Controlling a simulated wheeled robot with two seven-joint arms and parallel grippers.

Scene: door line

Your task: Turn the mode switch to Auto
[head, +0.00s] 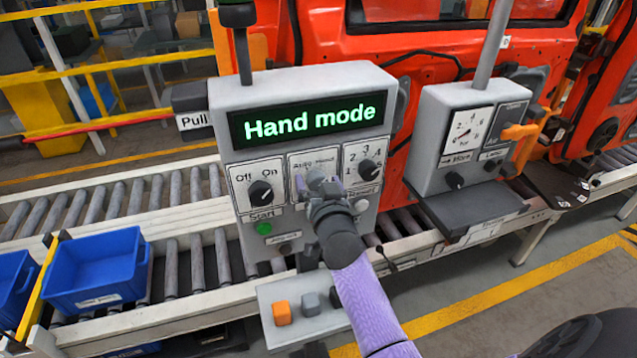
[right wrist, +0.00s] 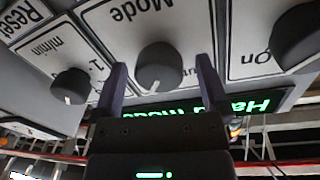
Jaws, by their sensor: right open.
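The mode switch is a dark round knob (right wrist: 160,68) on a white plate labelled "Mode". In the right wrist view, which is upside down, my right gripper (right wrist: 161,72) is open with one finger on each side of the knob. Small gaps show between fingers and knob. In the head view the right gripper (head: 318,180) covers the knob and part of its "Auto Hand" plate (head: 300,163). The green display (head: 315,118) above reads "Hand mode". My left gripper is not in view.
The grey control box also has an Off/On knob (head: 261,192), a numbered knob (head: 368,169) and a green Start button (head: 263,228). A second box with a gauge (head: 467,132) stands to the right. Blue bins (head: 98,268) sit on the roller conveyor.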

